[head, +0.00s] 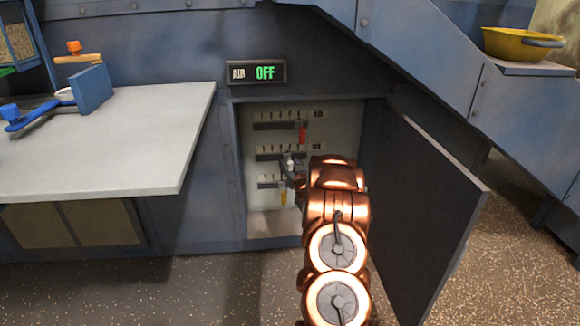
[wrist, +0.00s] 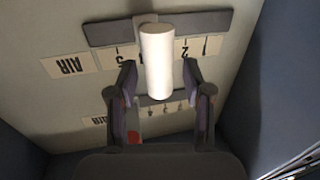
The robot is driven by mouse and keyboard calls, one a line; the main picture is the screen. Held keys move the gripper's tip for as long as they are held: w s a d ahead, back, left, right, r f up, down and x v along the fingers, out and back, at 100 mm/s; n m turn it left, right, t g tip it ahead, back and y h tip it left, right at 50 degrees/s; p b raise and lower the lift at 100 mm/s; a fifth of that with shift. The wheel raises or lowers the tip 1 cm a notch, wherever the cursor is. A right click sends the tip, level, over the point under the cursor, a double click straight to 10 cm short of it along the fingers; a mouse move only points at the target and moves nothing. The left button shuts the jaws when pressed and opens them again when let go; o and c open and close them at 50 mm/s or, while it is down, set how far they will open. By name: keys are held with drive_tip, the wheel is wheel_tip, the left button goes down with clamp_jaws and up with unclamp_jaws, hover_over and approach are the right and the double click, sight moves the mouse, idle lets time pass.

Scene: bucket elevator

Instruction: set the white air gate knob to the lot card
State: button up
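The white knob (head: 289,158) sits on the middle slotted scale inside the open cabinet. In the wrist view, which is upside down, the white knob (wrist: 157,62) stands out from its dark slot plate (wrist: 205,24). Printed numbers flank it; its own mark is hidden behind it. My gripper (wrist: 160,88) is open, with one finger on each side of the knob's near end and a small gap at both sides. In the head view my gripper (head: 291,176) is at the knob, partly hidden by my arm. No lot card can be made out.
A red knob (head: 302,131) is on the scale above and a yellow knob (head: 284,198) on the one below. The open cabinet door (head: 425,190) stands right of my arm; a table (head: 110,140) is at left.

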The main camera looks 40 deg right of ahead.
clamp_jaws()
idle(0.4)
drive_tip(key=shift+p, duration=0.3)
drive_tip(key=shift+s+d+r+p, duration=0.1)
drive_tip(key=shift+s+d+p, duration=0.15)
drive_tip(key=shift+p, duration=0.4)
drive_tip(key=shift+s+d+f, duration=0.1)
drive_tip(key=shift+f, duration=0.2)
drive_tip(key=shift+o, duration=0.4)
unclamp_jaws()
